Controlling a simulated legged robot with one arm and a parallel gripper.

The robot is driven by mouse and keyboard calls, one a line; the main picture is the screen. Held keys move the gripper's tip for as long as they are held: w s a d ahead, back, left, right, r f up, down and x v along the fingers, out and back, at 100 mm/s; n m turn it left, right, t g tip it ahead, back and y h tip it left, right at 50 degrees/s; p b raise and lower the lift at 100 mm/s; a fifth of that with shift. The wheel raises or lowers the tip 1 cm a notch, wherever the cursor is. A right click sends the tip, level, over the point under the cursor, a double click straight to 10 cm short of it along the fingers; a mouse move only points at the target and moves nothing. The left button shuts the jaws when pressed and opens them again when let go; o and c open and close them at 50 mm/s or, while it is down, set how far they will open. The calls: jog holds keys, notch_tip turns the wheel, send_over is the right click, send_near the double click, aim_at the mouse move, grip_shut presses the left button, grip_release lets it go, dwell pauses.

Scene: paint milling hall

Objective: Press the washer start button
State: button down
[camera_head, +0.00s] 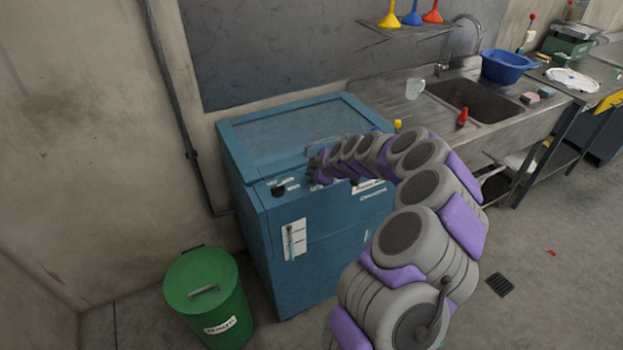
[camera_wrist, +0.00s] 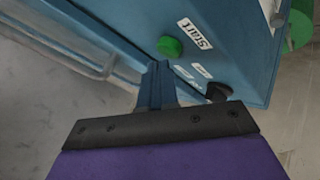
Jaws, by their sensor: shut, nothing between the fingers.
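The blue washer (camera_head: 300,235) stands against the wall, with a lid panel on top and a control strip along its front edge. In the wrist view, the round green button (camera_wrist: 169,46) sits on the blue panel beside a white "Start" label (camera_wrist: 195,33). My gripper (camera_wrist: 157,68) is shut and empty, its blue fingertips just short of the green button in the picture; I cannot tell whether they touch it. In the head view, the end of my arm (camera_head: 318,166) is over the control strip, and I cannot make out the green button there. A black knob (camera_head: 278,190) also shows in the wrist view (camera_wrist: 218,91).
A green lidded bin (camera_head: 205,295) stands on the floor at the washer's left. A steel sink counter (camera_head: 420,110) is on the right, with a mug (camera_head: 414,88) and a blue basin (camera_head: 505,66). Funnels sit on a shelf (camera_head: 405,32) above. The floor at right is mostly clear.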

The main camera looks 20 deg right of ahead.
jog(key=shift+f+b, duration=0.3)
jog(key=shift+f, duration=0.15)
dwell(0.3)
dwell(0.4)
jog(key=shift+d+r, duration=0.15)
jog(key=shift+r, duration=0.7)
jog(key=shift+r, duration=0.15)
jog(key=shift+r, duration=2.4)
